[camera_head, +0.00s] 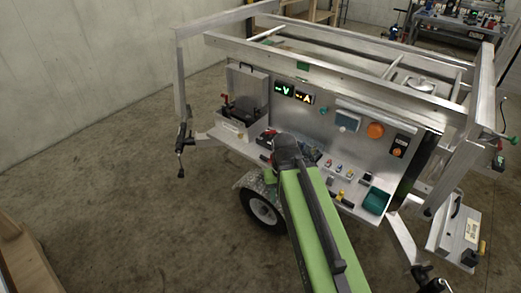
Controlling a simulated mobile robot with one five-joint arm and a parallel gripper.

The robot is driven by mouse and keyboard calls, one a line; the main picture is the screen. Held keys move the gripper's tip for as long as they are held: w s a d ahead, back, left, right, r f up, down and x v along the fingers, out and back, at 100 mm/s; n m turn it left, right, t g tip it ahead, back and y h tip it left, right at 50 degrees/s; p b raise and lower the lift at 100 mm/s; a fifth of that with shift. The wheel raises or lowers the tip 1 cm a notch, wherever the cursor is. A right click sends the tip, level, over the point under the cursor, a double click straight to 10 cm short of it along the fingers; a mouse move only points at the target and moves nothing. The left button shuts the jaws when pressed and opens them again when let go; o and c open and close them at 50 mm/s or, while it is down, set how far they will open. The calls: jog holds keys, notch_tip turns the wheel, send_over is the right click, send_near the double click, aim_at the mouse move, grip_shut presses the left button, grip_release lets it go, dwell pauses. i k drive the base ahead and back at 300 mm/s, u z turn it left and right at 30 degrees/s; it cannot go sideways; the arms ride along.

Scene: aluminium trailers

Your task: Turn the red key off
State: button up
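A metal control panel (318,120) on an aluminium trailer stands ahead of me. My green arm reaches up to its lower shelf and ends in a dark joint. My gripper's fingers do not show; they seem hidden behind that joint. A small red part (267,134) shows just left of the joint, partly covered; I cannot tell if it is the red key. Another small red item (328,163) sits on the shelf right of the joint, too small to tell its shape or position.
An open metal box (245,98) stands at left and a green tray (376,201) at right. Trailer wheel (262,208) is below. Floor at left is clear.

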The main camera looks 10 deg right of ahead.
aim_at(269, 132)
jog(key=z, duration=0.15)
jog(key=i, duration=1.55)
jog(key=z, duration=0.05)
jog(key=k, duration=0.5)
jog(key=u, duration=1.15)
jog(key=i, duration=0.6)
jog(key=u, duration=0.5)
